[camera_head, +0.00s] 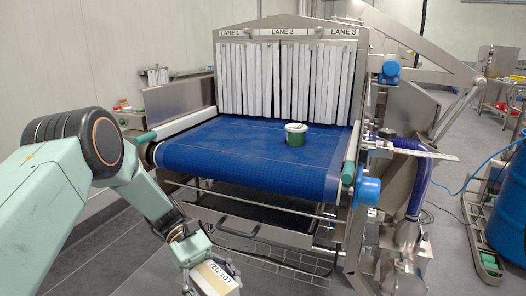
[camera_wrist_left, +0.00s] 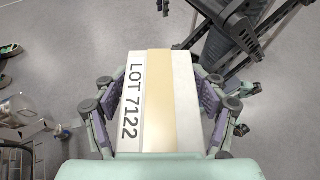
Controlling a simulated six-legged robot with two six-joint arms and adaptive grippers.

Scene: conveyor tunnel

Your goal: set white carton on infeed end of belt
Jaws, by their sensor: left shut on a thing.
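The white carton (camera_wrist_left: 182,100) is held in my left gripper (camera_wrist_left: 163,110), with a finger pressed on each side of it. In the left wrist view it has a tan tape strip and the print LOT 7122. In the head view the carton (camera_head: 222,280) shows at the bottom edge, partly cut off, in my left gripper (camera_head: 205,270). It is in front of the belt, lower than its surface and apart from it. The blue belt (camera_head: 225,155) runs into the tunnel under LANE 1, LANE 2 and LANE 3 labels. My right gripper is not in view.
A green tub with a white lid (camera_head: 295,135) stands on the belt, right of centre. White strip curtains (camera_head: 285,82) hang at the tunnel mouth. The belt's left and front parts are clear. A steel frame with a blue motor (camera_head: 367,190) stands at the right front corner.

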